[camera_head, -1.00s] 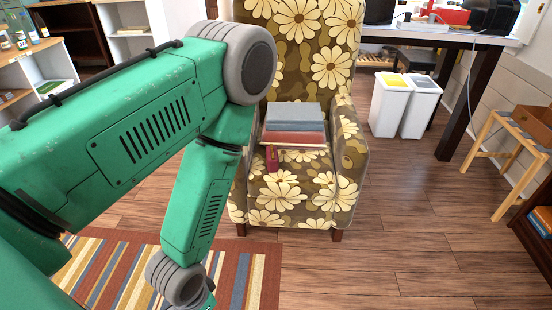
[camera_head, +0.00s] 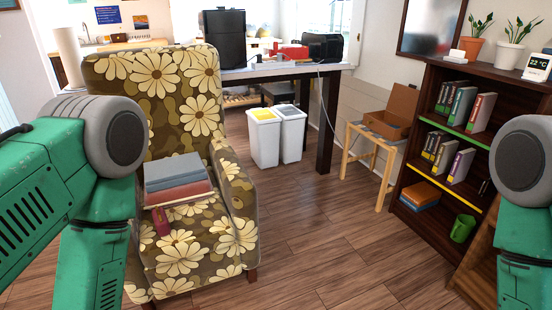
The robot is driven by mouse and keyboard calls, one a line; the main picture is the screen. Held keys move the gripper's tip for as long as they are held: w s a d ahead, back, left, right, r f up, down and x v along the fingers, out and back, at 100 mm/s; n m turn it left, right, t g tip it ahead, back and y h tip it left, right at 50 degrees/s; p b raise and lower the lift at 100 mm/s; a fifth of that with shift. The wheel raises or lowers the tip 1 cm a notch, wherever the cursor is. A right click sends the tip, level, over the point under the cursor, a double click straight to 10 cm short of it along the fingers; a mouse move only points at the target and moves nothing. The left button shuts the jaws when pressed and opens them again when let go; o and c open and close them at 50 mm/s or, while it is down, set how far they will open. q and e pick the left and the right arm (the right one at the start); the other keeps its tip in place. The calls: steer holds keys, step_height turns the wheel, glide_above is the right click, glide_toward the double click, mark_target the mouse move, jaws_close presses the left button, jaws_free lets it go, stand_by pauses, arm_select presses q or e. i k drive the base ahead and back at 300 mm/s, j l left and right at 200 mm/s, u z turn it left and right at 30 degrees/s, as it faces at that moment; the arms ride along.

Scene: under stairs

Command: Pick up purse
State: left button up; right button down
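I cannot make out a clear purse in the head view. A small dark red item (camera_head: 161,221) stands on the seat of the flowered armchair (camera_head: 180,262), against the front of a stack of books (camera_head: 176,178); I cannot tell what it is. My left arm crosses the left side and covers part of the armchair. My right arm comes down at the right edge. Both grippers are below the picture and hidden.
A dark bookshelf (camera_head: 432,95) with books, plants and a green mug (camera_head: 463,228) stands at the right. A wooden stool (camera_head: 372,152) bears an open brown box (camera_head: 392,112). Two white bins (camera_head: 264,140) stand near a table (camera_head: 285,72). The middle wooden floor (camera_head: 310,240) is clear.

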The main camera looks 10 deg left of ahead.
mark_target(161, 222)
steer(key=z, duration=0.55)
steer(key=i+l, duration=0.1)
steer(key=i, duration=1.15)
steer(key=i+l, duration=0.15)
steer(key=i, duration=0.5)
steer(key=u, duration=2.85)
